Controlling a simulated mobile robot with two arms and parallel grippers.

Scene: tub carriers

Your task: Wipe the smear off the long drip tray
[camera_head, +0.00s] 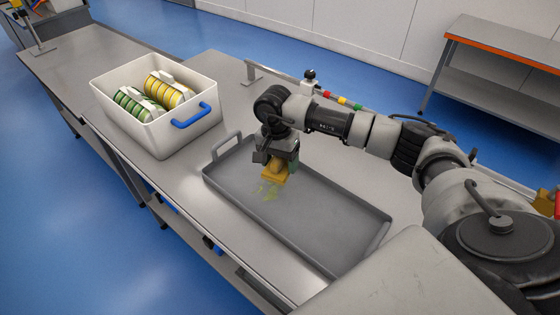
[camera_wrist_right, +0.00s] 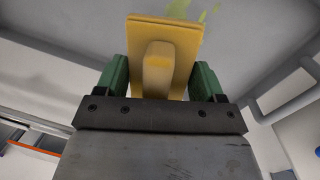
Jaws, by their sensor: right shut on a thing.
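The long grey drip tray (camera_head: 330,215) lies on the metal bench with a handle at its far left end. A yellow-green smear (camera_head: 268,190) marks its floor toward that end; part of the smear also shows in the right wrist view (camera_wrist_right: 208,13). My right gripper (camera_head: 279,160) is over the tray, shut on the handle of a yellow wiper block (camera_head: 274,176). In the right wrist view the block (camera_wrist_right: 165,38) sits between the green fingers. It is beside the smear; I cannot tell whether it touches the tray. My left gripper is not in view.
A white tub (camera_head: 165,135) with blue handles holds green and yellow ribbed items, left of the tray. A low rail (camera_head: 255,72) and a post with coloured parts stand behind the tray. An orange-edged table (camera_head: 500,45) is at the back right.

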